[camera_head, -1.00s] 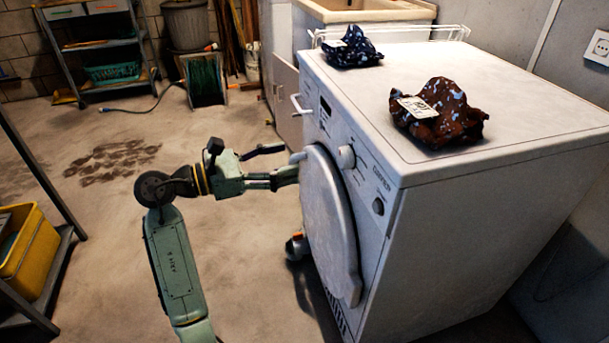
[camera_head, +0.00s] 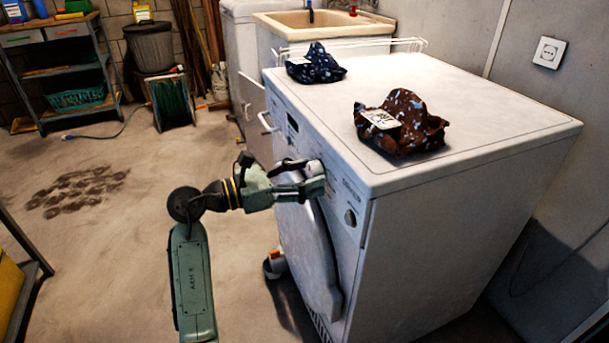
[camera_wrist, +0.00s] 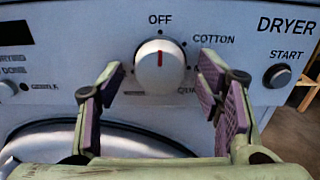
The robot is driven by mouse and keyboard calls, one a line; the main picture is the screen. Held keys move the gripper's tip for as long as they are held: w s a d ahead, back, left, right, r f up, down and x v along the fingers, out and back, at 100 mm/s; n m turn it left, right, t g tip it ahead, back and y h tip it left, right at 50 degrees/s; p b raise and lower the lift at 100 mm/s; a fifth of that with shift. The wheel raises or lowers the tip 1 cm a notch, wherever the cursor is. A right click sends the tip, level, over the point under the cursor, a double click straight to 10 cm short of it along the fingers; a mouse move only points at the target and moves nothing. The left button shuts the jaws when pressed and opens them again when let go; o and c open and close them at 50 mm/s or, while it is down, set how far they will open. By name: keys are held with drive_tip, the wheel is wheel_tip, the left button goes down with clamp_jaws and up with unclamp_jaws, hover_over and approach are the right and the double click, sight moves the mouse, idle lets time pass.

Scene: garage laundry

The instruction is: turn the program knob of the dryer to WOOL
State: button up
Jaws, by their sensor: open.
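The white dryer (camera_head: 440,165) stands right of my arm in the head view. In the wrist view its program knob (camera_wrist: 160,68) is a white dial whose red mark points up to OFF. COTTON is printed at its upper right; lettering below is partly hidden, and I cannot read WOOL. My gripper (camera_wrist: 160,88) is open, with one finger on each side of the knob and a gap to it on both sides. In the head view my gripper (camera_head: 319,178) is at the dryer's front panel and hides the knob.
A START button (camera_wrist: 277,75) is right of the fingers. The round dryer door (camera_head: 305,250) is below my gripper. A dark blue patterned cloth (camera_head: 316,65) and a brown one (camera_head: 400,124), both with labels, lie on top.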

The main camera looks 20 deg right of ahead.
drive_tip(key=c, duration=1.2)
drive_tip(key=shift+o, duration=0.2)
